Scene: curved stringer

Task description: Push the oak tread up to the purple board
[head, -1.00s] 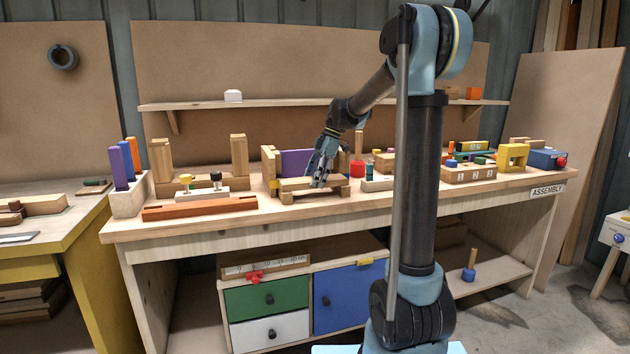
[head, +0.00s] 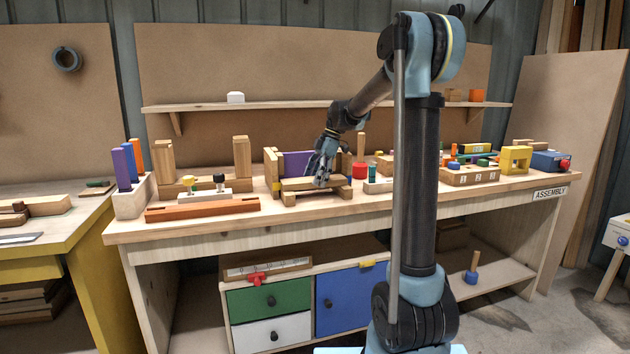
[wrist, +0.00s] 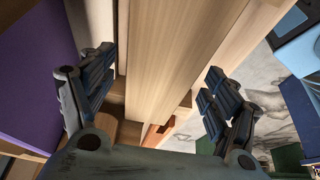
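The oak tread (head: 297,184) is a pale plank lying flat on a low wooden stand on the bench; the wrist view shows it (wrist: 172,60) close up. The purple board (head: 297,163) stands upright behind the tread, and it fills the left side of the wrist view (wrist: 32,75). A gap shows there between board and tread. My gripper (head: 322,176) is over the right part of the tread, pointing down. In the wrist view its fingers (wrist: 158,95) are spread, one on each side of the tread. Whether either finger touches it cannot be told.
Wooden posts (head: 271,170) flank the purple board. A red-brown beam (head: 203,206) and a white block with knobs (head: 205,195) lie to the left. A red object (head: 360,169) and a knobbed block (head: 378,186) stand to the right. The bench front edge is close.

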